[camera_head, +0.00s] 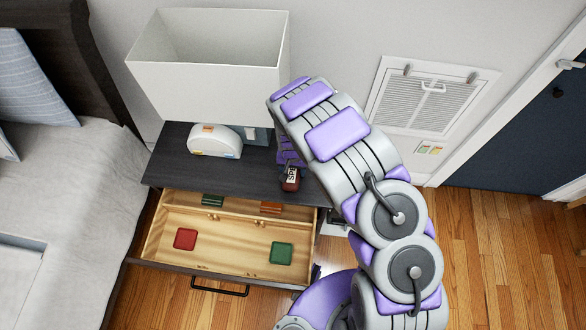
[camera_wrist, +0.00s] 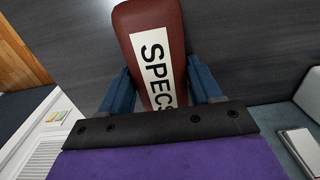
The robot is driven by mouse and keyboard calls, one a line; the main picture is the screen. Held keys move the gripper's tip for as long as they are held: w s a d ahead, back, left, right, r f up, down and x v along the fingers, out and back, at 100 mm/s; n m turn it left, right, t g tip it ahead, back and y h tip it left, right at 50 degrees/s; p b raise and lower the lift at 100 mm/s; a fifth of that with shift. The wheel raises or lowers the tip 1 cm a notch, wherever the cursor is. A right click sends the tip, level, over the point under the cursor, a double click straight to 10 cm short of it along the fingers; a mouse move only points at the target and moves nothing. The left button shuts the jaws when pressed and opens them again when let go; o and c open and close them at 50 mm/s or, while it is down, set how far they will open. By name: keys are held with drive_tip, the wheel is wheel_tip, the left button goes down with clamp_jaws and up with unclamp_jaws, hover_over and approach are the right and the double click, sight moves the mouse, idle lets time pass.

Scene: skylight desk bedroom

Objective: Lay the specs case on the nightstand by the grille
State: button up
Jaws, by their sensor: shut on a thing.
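The specs case (camera_head: 291,180) is dark red-brown with a white label reading "SPECS". It also shows large in the wrist view (camera_wrist: 150,45), between the two blue fingers of my gripper (camera_wrist: 162,88). My gripper (camera_head: 290,160) is shut on the case, over the right part of the nightstand's dark top (camera_head: 170,157). Whether the case touches the top I cannot tell. The grille (camera_head: 426,100) is a white vent on the wall right of the nightstand. My arm hides part of the nightstand's right side.
A white lamp (camera_head: 205,80) and a rounded cream object (camera_head: 214,142) stand on the nightstand. Its drawer (camera_head: 170,243) is pulled open, with red, green and orange items inside. The bed (camera_head: 75,180) is at left. Wood floor (camera_head: 500,260) lies at right.

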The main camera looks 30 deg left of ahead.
drive_tip(key=shift+a+f, duration=0.15)
drive_tip(key=shift+a, duration=0.2)
drive_tip(key=o, duration=1)
drive_tip(key=shift+a+f, duration=0.1)
drive_tip(key=shift+a, duration=0.25)
drive_tip(key=shift+o, duration=0.7)
drive_tip(key=shift+d, duration=0.1)
drive_tip(key=shift+o, duration=0.2)
drive_tip(key=shift+d, duration=0.45)
drive_tip(key=shift+a+r, duration=0.3)
drive_tip(key=shift+r, duration=0.2)
wheel_tip(320, 180, up, 11)
drive_tip(key=p, duration=0.2)
drive_tip(key=shift+r, duration=0.15)
